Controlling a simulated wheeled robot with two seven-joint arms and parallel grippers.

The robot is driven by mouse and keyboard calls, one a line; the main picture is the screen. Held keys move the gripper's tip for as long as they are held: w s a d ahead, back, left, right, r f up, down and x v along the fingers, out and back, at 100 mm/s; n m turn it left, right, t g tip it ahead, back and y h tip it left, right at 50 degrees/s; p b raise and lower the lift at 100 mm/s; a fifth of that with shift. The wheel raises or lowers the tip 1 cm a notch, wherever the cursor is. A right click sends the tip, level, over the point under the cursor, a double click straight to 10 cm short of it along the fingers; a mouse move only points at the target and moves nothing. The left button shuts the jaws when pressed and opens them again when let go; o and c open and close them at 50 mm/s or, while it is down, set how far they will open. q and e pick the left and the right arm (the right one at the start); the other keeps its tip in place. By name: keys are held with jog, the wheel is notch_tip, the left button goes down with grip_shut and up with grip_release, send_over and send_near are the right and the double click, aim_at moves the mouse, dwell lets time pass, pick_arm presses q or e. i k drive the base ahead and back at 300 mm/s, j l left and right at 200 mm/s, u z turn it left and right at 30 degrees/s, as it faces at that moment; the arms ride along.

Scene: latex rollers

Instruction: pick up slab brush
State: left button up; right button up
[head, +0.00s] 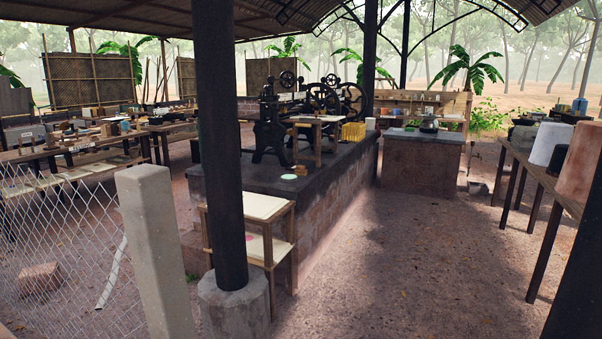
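I cannot make out a slab brush for certain from this distance. A small tan object (300,170) lies on the dark stone platform (246,181), too small to identify. A pale green round item (289,178) lies beside it. Several small items on the far benches are also too small to tell apart. Neither of my grippers is in view.
Black roller machines (270,125) stand on the platform. A dark post (222,150) on a concrete footing (234,307) and a wooden shelf stand (283,238) are in front. A chain-link fence with a concrete post (155,255) is left. Open dirt floor (410,250) lies right of the platform.

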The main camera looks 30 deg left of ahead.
aim_at(300, 169)
jog(key=l+z, duration=0.25)
jog(key=z, duration=0.2)
jog(key=l+z, duration=0.3)
jog(key=z, duration=0.15)
jog(key=l+z, duration=0.25)
jog(key=z, duration=0.2)
jog(key=i+l+z, duration=0.1)
jog(key=i+l, duration=0.4)
jog(key=l, duration=0.15)
jog(key=i+l, duration=0.55)
jog(key=i+l+u, duration=0.1)
jog(key=i+u, duration=0.35)
jog(key=i+l+u, duration=0.2)
jog(key=i+u, duration=0.2)
jog(key=i+j+u, duration=0.25)
jog(key=i+u, duration=0.15)
jog(key=i+j+u, duration=0.1)
jog(key=i+u, duration=0.75)
jog(key=i+l+u, duration=0.2)
jog(key=i+u, duration=0.25)
jog(key=i+j+u, duration=0.3)
jog(key=i, duration=1.05)
jog(key=i+l+u, duration=0.3)
jog(key=i, duration=1)
jog(key=j, duration=0.15)
